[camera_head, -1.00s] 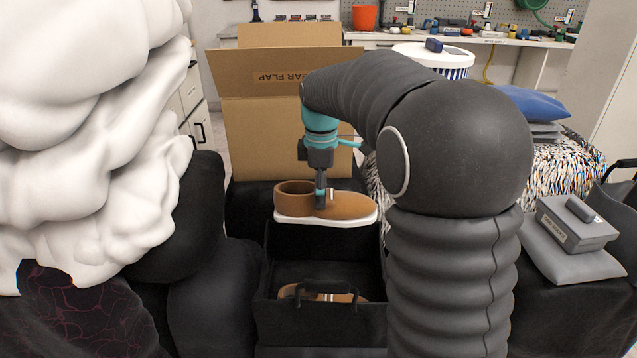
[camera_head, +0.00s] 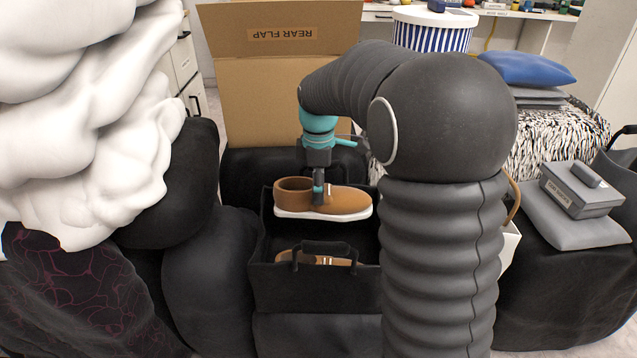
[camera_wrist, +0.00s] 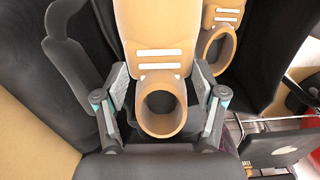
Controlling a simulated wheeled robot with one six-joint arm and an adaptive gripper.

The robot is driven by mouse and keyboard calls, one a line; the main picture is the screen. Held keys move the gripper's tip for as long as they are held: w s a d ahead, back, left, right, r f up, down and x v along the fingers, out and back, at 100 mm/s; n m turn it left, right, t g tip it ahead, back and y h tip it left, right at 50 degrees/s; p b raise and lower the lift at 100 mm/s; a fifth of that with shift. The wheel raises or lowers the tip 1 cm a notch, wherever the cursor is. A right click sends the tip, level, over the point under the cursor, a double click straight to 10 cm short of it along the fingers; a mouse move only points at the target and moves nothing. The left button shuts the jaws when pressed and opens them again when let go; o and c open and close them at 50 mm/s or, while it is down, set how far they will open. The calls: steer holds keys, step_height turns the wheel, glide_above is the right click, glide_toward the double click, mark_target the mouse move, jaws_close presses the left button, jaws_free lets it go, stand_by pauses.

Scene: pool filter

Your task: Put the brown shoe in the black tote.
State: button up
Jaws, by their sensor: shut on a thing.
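A brown shoe (camera_head: 345,201) with a white sole hangs level in my gripper (camera_head: 319,200), which is shut on it near its opening. In the head view the shoe is over the rear part of the black tote (camera_head: 315,289), around its far rim. In the wrist view my gripper (camera_wrist: 160,110) has a finger on each side of the held shoe (camera_wrist: 152,40). A second brown shoe (camera_head: 322,260) lies inside the tote, partly hidden by the front wall and handle. It also shows in the wrist view (camera_wrist: 222,30), beside the held one.
An open cardboard box (camera_head: 270,100) marked "REAR FLAP" stands behind the tote. Bulky black bags and a white puffy heap (camera_head: 80,110) crowd the left. A grey cushion with a grey box (camera_head: 580,192) lies at the right.

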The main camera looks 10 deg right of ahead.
mark_target(318, 213)
steer(key=shift+f+b, duration=3.3)
steer(key=shift+f, duration=1)
steer(key=o, duration=1.5)
